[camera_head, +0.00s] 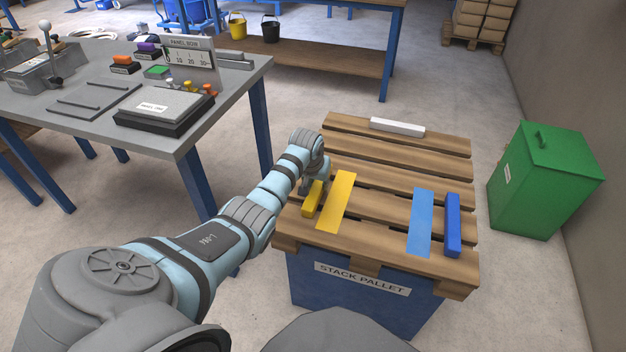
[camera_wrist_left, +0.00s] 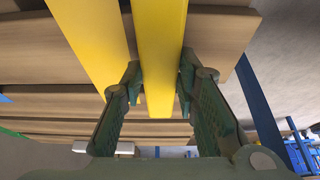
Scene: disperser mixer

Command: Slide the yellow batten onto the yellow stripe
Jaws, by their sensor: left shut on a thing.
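The yellow batten (camera_head: 312,200) lies on the wooden pallet, just left of the yellow stripe (camera_head: 338,202), with a narrow gap between them in the head view. My left gripper (camera_head: 316,182) is at the batten's far end. In the left wrist view its two fingers (camera_wrist_left: 160,90) are closed on both sides of the batten (camera_wrist_left: 160,45), and the yellow stripe (camera_wrist_left: 95,40) runs beside it. The arm hides part of the batten's far end in the head view. My right gripper is in neither view.
The slatted pallet (camera_head: 400,170) sits on a blue stand labelled STACK PALLET. A blue stripe (camera_head: 420,222) and a blue batten (camera_head: 453,225) are at its right, and a white batten (camera_head: 397,127) at its back. A grey workbench (camera_head: 90,105) stands left; a green bin (camera_head: 540,180) stands right.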

